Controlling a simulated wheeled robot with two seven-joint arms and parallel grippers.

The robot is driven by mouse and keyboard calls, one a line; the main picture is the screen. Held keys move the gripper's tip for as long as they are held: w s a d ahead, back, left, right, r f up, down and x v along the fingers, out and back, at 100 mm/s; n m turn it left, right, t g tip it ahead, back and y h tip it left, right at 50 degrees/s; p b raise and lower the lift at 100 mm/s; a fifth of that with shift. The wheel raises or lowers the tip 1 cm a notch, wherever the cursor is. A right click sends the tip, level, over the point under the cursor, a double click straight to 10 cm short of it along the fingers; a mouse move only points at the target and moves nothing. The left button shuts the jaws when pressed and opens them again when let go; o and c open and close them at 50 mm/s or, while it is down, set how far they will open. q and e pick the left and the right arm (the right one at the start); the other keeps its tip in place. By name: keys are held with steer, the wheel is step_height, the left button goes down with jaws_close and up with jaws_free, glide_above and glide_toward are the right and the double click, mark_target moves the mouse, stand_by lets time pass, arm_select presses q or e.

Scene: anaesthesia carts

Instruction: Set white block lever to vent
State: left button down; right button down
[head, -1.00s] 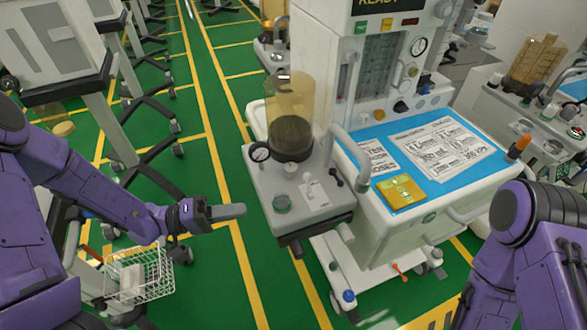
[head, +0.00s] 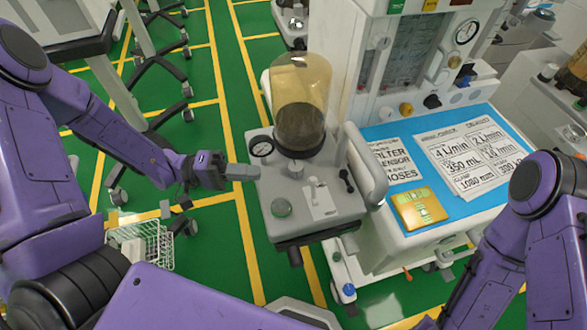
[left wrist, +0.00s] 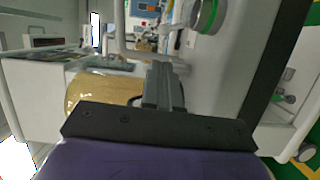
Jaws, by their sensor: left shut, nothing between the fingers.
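The white block lever (head: 314,187) stands on a small pale plate on top of the grey block (head: 262,196), below the amber canister. I cannot read any marks beside it, so its setting is unclear. My left gripper (head: 244,172) is shut and empty, at the block's left edge near the gauge and apart from the lever. In the left wrist view its closed fingers (left wrist: 163,88) point toward the block. The lever cannot be made out clearly there. My right arm shows at the right, but its gripper is out of view.
The amber canister (head: 302,88) and a round gauge (head: 262,147) stand on the block. A grey curved handle (head: 366,165) rises to the right, beside the blue mat (head: 440,205). A wire basket (head: 150,245) is lower left.

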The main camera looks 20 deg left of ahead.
arm_select(q)
glide_toward(313, 191)
steer(key=w+d, duration=0.1)
steer(key=w+d+r, duration=0.1)
steer(key=w+d, duration=0.1)
steer(key=w+d+r, duration=0.1)
steer(key=shift+w+d+r+p, duration=0.1)
steer(key=shift+w+d+p, duration=0.2)
steer(key=shift+p, duration=0.1)
steer(key=shift+s, duration=0.1)
